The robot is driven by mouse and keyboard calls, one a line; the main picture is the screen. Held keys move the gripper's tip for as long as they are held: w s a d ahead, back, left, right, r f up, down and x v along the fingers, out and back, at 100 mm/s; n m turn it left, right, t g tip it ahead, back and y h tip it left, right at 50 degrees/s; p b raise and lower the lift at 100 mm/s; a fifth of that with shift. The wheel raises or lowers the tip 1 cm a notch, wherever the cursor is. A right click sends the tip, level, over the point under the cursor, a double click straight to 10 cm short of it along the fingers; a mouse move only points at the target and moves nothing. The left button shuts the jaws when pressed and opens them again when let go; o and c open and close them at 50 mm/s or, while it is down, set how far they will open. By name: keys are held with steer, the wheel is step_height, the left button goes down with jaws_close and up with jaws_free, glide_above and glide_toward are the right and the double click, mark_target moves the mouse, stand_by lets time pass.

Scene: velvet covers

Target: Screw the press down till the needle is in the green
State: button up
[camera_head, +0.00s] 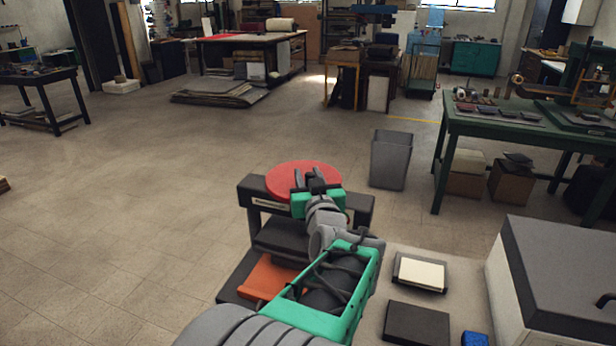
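The press (358,204) is a dark frame with a crossbar and a round red wheel (289,172) on top. A pale strip with unreadable marks is on the crossbar's front left. Below the crossbar is a dark block, with an orange piece (266,278) lying on the base in front. My gripper (308,176) is over the middle of the red wheel, its dark fingers pointing away from me. I cannot tell whether the fingers touch the wheel or close on anything. My arm hides the press's right front. I see no needle or green band.
The press stands on a pale bench top (462,298). To its right are a dark tray with a cream block (419,273), a dark flat box (416,323), a blue item (474,339) and a large grey-topped box (566,262). A grey bin (390,160) stands behind on open floor.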

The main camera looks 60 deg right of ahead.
steer(key=shift+o, duration=1.1)
steer(key=b+v, duration=0.1)
steer(key=v, duration=0.7)
steer(key=shift+w, duration=0.1)
steer(key=shift+c, duration=0.3)
